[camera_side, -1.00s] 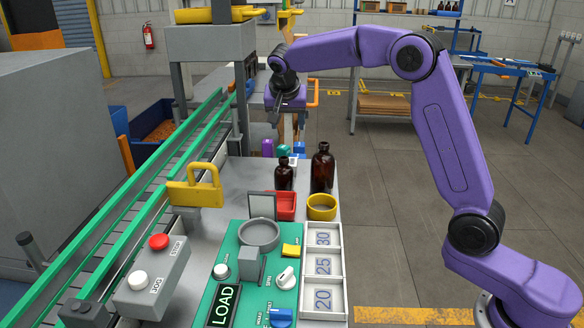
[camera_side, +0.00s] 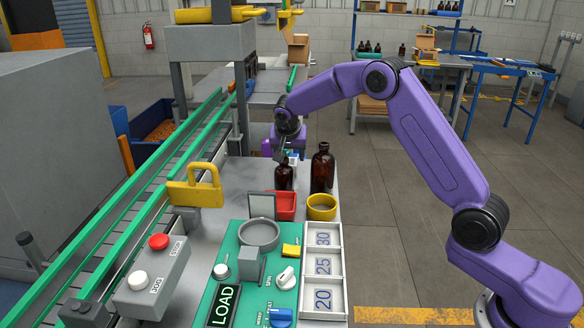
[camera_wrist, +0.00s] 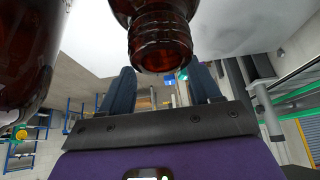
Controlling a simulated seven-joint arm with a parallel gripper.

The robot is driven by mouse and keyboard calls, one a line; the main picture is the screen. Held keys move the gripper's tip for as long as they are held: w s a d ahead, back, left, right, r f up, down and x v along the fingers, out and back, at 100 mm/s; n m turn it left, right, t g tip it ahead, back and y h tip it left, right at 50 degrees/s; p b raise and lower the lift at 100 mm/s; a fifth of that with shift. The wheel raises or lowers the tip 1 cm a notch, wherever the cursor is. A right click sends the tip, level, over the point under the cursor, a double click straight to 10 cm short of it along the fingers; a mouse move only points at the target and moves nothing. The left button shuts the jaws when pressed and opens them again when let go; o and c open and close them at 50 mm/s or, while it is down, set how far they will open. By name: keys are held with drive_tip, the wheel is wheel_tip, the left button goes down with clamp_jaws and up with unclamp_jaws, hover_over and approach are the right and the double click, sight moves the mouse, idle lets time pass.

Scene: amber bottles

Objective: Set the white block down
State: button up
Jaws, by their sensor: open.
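A small white patch (camera_side: 293,159) shows just behind the smaller amber bottle (camera_side: 284,177) in the side view. It may be the white block, but most of it is hidden. My gripper (camera_side: 282,155) is low over the table, right by the top of that bottle. In the wrist view my gripper (camera_wrist: 163,88) has its two dark fingers spread apart, with an amber bottle neck (camera_wrist: 160,42) showing between and beyond them. I cannot tell whether the fingers are around the neck. I see no white block held between the fingers.
A taller amber bottle (camera_side: 322,168) stands to the right of the smaller one. A purple item (camera_side: 267,148) is beside my gripper. The green-railed conveyor (camera_side: 130,210) runs along the left.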

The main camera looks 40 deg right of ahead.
sight(292, 162)
drive_tip(key=shift+x, duration=2.65)
drive_tip(key=shift+s+d, duration=0.1)
drive_tip(key=shift+s, duration=0.05)
clamp_jaws()
drive_tip(key=shift+r, duration=0.1)
